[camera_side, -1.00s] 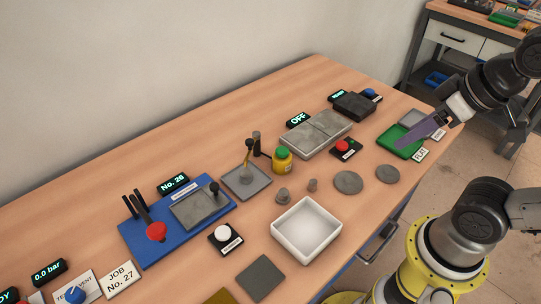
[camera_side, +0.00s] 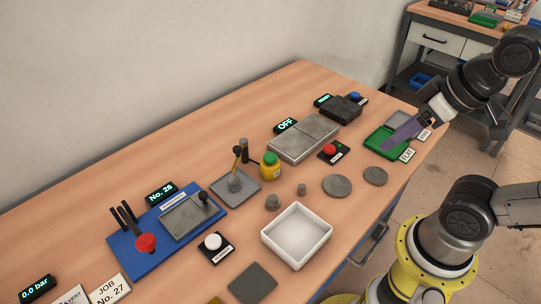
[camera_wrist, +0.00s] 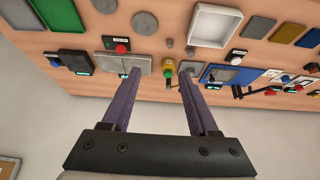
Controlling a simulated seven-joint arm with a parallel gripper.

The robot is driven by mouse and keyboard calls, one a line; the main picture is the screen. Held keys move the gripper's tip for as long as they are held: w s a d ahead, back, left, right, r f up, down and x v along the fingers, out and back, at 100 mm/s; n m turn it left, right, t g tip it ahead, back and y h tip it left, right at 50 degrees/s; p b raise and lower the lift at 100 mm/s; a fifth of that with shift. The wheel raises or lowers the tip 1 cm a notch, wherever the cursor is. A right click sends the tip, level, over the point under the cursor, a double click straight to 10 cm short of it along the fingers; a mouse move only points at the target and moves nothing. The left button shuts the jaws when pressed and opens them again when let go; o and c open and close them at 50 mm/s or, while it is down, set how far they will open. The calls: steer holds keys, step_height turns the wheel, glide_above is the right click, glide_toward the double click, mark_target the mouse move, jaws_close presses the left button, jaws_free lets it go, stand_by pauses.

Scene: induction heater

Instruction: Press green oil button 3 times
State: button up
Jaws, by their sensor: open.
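The green oil button looks to be the green cap (camera_side: 270,158) on a small yellow oil bottle (camera_side: 270,171), upright in the middle of the bench. In the wrist view the yellow bottle (camera_wrist: 168,69) shows small between my two fingers, well beyond them. My gripper (camera_side: 394,141) has long purple fingers. It is open and empty, and appears over or near the green tray at the bench's right end, well to the right of the bottle. In the wrist view my gripper (camera_wrist: 159,69) shows both fingers apart.
A grey lever device (camera_side: 235,187) stands left of the bottle. A flat grey block (camera_side: 304,138) and a red button (camera_side: 330,149) lie to its right. A white tray (camera_side: 297,235) is in front. The green tray (camera_side: 376,143) is at the right end. A wall runs behind the bench.

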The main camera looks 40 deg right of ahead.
jaws_close()
stand_by(1.5)
